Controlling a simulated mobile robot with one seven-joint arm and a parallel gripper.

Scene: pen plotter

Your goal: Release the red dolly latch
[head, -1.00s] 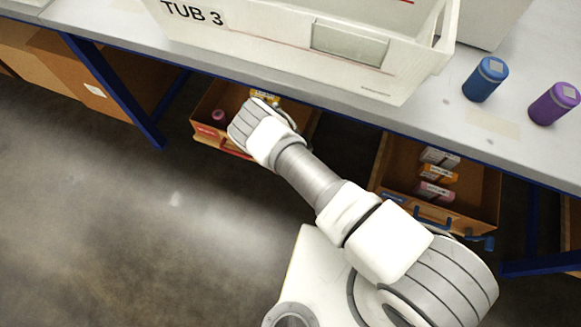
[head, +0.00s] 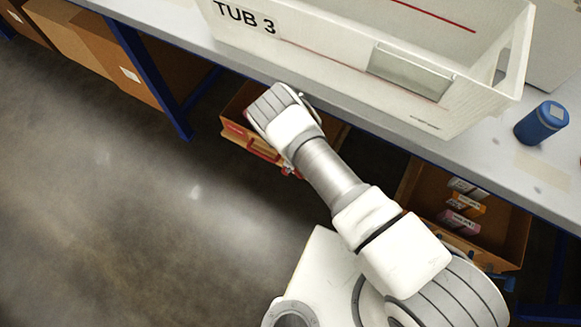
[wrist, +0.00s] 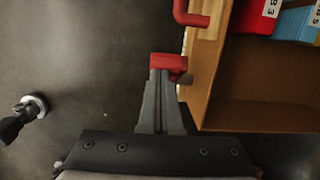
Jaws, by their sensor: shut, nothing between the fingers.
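The red latch (wrist: 168,63) shows in the wrist view on the outer side of the wooden dolly box (wrist: 198,85). My gripper (wrist: 161,76) is shut with nothing between its fingers. Its fingertips are right at the latch and overlap it in the picture; I cannot tell whether they touch. A red handle (wrist: 190,17) is further up on the same box. In the head view, the box (head: 236,108) is under the table and my wrist covers part of it.
A second wooden box (head: 510,235) with blue fittings and small cartons is at right underneath. Cardboard boxes are at left. Open floor (head: 110,220) is at lower left.

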